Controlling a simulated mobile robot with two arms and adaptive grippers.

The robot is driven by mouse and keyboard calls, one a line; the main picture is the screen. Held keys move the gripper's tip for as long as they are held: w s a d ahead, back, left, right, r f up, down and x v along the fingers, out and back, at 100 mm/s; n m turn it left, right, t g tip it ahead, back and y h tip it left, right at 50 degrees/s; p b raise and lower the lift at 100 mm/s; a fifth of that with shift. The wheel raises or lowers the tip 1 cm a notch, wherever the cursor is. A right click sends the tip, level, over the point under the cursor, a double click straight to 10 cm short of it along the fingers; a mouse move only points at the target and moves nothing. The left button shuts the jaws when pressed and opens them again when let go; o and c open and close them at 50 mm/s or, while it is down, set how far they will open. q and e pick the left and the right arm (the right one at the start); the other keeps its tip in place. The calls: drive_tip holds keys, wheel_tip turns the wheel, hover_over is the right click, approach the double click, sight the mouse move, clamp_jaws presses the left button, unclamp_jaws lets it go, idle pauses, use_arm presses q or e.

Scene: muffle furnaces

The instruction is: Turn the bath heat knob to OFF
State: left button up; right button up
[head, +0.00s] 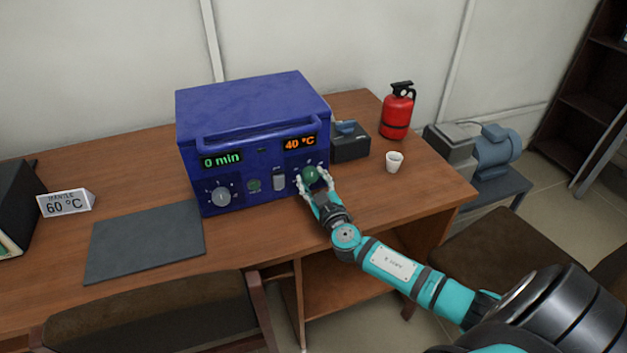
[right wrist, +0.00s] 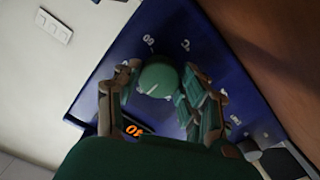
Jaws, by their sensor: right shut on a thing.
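The blue furnace box (head: 245,116) stands on the wooden desk, its front facing me. The green heat knob (head: 310,175) is at the right of its front panel, below an orange display (head: 299,143) reading 40 °C. In the right wrist view the round knob (right wrist: 158,80) shows a pale pointer line and dial marks around it. My right gripper (head: 315,185) is shut on the green knob, with a finger on each side; the fingers also show in the right wrist view (right wrist: 160,90). My left gripper is not in view.
A grey knob (head: 221,197), a green button (head: 254,185) and a switch (head: 279,181) sit left of the green knob.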

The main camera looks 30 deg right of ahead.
drive_tip(key=shift+f+n+b, duration=0.1)
drive_tip(key=shift+n+b, duration=0.4)
drive_tip(key=shift+n, duration=0.6)
drive_tip(key=n, duration=0.2)
drive_tip(key=shift+n+b, duration=0.3)
drive_tip(key=shift+b, duration=0.05)
drive_tip(key=n, duration=0.2)
drive_tip(key=shift+n, duration=0.3)
drive_tip(key=n, duration=0.3)
drive_tip(key=shift+n, duration=0.4)
drive_tip(key=n, duration=0.4)
drive_tip(key=n+p, duration=0.1)
drive_tip(key=n, duration=0.1)
drive_tip(key=shift+r, duration=0.25)
drive_tip(key=n, duration=0.3)
drive_tip(key=shift+n+p, duration=0.35)
drive_tip(key=shift+n, duration=0.05)
drive_tip(key=shift+n+p, duration=0.35)
drive_tip(key=shift+n, duration=1.05)
